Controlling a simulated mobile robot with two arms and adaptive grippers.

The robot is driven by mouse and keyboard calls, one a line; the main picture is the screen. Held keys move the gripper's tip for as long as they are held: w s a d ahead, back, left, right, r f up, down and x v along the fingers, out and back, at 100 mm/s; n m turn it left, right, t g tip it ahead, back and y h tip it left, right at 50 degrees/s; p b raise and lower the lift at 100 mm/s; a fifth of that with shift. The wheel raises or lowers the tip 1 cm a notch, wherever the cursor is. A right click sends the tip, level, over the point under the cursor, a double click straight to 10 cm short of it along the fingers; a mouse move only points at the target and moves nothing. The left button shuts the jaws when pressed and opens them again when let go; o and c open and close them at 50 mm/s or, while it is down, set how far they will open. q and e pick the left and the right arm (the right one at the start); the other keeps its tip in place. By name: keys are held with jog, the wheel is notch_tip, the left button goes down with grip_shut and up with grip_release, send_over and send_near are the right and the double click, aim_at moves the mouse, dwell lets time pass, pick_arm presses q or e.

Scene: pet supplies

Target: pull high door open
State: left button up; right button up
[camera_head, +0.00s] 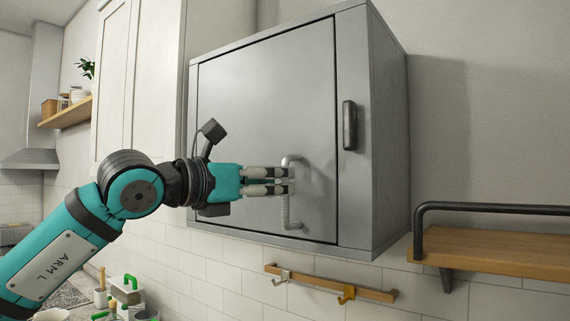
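A grey metal wall cabinet (385,150) hangs in the middle of the head view. Its flat door (265,90) looks shut, flush in the frame. A grey bar handle (286,208) stands on the door's lower right part. My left gripper (290,181) comes in from the left at the handle, with its two fingers close together, one above the other. The fingertips overlap the handle's upright bar; I cannot tell if they grip it. A dark latch-like piece (349,125) sits on the frame right of the door. My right gripper is not in view.
A wooden shelf (500,248) with a black rail (490,207) is at the right. A wooden hook rail (330,283) is below the cabinet. Tall white cupboards (130,80) stand left. Several small items sit on the counter at lower left.

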aim_at(285, 224)
pick_arm(q)
jog(key=shift+p+x, duration=0.55)
jog(key=shift+x, duration=1)
grip_shut()
